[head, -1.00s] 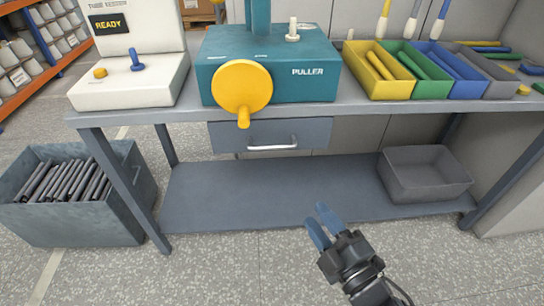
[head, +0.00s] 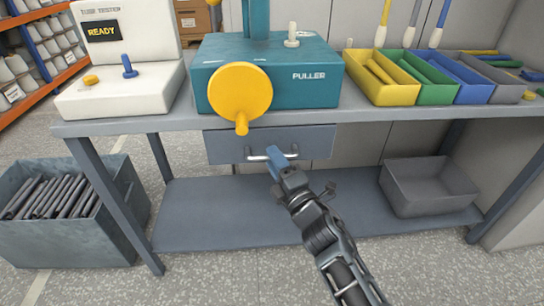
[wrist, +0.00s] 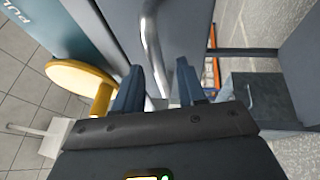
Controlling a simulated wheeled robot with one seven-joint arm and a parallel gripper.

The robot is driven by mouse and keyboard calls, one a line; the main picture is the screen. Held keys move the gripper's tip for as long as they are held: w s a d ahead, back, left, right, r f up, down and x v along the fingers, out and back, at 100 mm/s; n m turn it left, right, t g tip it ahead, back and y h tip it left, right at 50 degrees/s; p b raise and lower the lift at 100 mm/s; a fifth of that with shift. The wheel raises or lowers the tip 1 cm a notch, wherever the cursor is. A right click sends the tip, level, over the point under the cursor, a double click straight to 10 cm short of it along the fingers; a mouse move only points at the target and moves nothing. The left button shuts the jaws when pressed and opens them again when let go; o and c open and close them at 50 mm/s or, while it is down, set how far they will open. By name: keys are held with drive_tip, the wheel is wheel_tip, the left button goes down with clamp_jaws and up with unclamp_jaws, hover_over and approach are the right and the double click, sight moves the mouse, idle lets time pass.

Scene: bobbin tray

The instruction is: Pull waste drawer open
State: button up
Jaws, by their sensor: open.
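The waste drawer (head: 226,143) is a grey-blue front under the workbench top, and it looks shut. Its silver bar handle (head: 257,157) runs across the front. My gripper (head: 279,160) is at the right part of the handle, with its blue fingers partly covering it. In the wrist view the drawer front (wrist: 183,22) fills the top middle. The handle (wrist: 152,45) reaches down between the two blue fingers of my gripper (wrist: 160,90), which are apart on either side of it. Whether a finger touches the bar cannot be told.
The yellow crank wheel (head: 240,92) of the teal puller (head: 310,95) hangs just above the drawer. A grey empty bin (head: 430,190) stands on the lower shelf (head: 210,215). A bin of dark tubes (head: 120,215) stands at left. Floor before the bench is clear.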

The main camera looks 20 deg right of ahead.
drive_tip(key=shift+x, duration=0.85)
drive_tip(key=shift+c, duration=0.2)
clamp_jaws()
